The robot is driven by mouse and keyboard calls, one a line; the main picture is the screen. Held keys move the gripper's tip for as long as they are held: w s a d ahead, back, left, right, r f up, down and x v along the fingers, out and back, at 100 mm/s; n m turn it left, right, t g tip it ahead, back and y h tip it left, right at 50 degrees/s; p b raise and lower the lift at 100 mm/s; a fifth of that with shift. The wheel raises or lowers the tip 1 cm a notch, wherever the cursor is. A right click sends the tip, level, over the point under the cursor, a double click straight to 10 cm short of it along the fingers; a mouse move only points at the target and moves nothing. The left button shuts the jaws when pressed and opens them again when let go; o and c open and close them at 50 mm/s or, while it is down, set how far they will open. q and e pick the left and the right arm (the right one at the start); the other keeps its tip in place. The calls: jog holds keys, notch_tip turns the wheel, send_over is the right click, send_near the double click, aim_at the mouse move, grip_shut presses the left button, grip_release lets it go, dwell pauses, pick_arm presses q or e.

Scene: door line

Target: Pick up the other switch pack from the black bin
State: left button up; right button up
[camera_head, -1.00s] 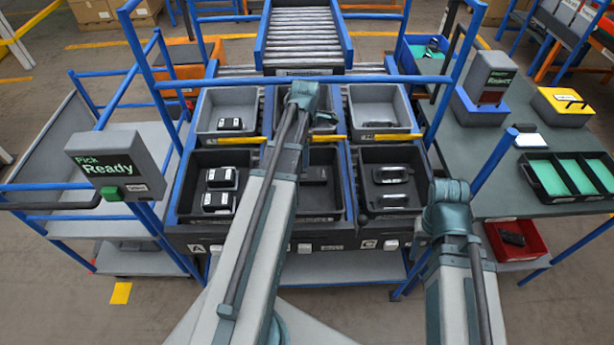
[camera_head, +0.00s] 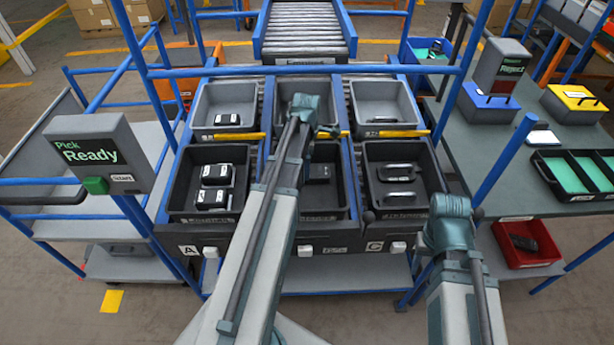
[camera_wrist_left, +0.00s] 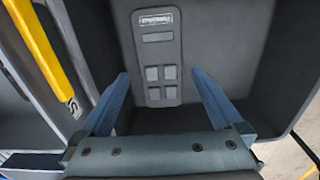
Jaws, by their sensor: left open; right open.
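In the left wrist view a flat dark grey switch pack (camera_wrist_left: 160,70), with a pale label and several square buttons, lies on the floor of a dark bin (camera_wrist_left: 232,60). My left gripper (camera_wrist_left: 160,76) is open and empty, its blue fingers on either side of the pack in the picture, apart from it. In the head view my left arm reaches over the middle black bin (camera_head: 318,205), where a dark pack (camera_head: 319,173) shows partly beside the arm. The left fingers are hidden there. My right gripper (camera_head: 450,212) is open and empty, right of bin C, its fingers hardly visible.
Black bin A (camera_head: 180,180) holds two labelled packs. Black bin C (camera_head: 418,172) holds two dark packs. Grey bins stand behind yellow bars (camera_head: 404,134). Blue posts (camera_head: 505,165) flank the rack. A red bin (camera_head: 525,243) is at the lower right.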

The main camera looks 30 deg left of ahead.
pick_arm(q)
notch_tip(320, 180, down, 5)
jog(key=b, duration=0.4)
jog(key=shift+w+r, duration=0.1)
jog(key=shift+w, duration=0.05)
jog(key=shift+r, duration=0.1)
jog(key=shift+c, duration=0.2)
jog(key=c, duration=1.4)
jog(key=shift+o, duration=0.2)
notch_tip(320, 180, up, 10)
jog(key=p, duration=1)
